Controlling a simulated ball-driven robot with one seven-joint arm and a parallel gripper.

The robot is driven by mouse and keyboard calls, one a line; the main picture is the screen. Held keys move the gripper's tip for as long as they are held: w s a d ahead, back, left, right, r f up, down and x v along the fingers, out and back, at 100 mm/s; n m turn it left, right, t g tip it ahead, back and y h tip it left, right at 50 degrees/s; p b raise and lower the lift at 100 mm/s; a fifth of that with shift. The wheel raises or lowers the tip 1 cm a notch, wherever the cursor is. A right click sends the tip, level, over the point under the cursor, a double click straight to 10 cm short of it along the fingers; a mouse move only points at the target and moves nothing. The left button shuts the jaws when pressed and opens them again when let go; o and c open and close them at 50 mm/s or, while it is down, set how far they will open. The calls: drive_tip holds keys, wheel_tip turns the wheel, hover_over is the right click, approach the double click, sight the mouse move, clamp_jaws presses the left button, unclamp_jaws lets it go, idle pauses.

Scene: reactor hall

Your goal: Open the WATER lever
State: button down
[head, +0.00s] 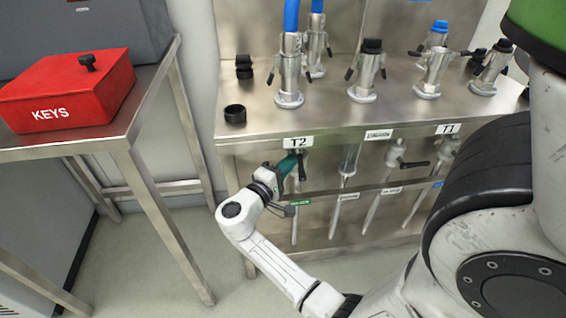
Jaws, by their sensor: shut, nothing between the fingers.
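The front of a steel bench (330,217) carries a row of valves with thin pipes under the labels T2 (298,142) and T1 (448,129). Small tags hang below them: a green one (300,202), white ones and a blue one (437,184); their text is too small to read, so I cannot tell which lever is WATER. A black lever (302,166) stands near upright under T2. Another black lever (415,164) points right, further along. My gripper (293,162) is shut and empty at the T2 valve, beside its lever; I cannot tell whether they touch.
The bench top holds several steel taps (289,80) and a black ring (235,113). A red KEYS box (68,90) sits on a steel table (140,112) at the left. Clear floor (175,218) lies between table and bench. My arm crosses the lower right.

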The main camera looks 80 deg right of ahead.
drive_tip(key=shift+s+d+r+m+y+p, duration=0.2)
drive_tip(key=shift+s+m+y+p, duration=0.2)
drive_tip(key=shift+s+m+y, duration=0.1)
idle(0.4)
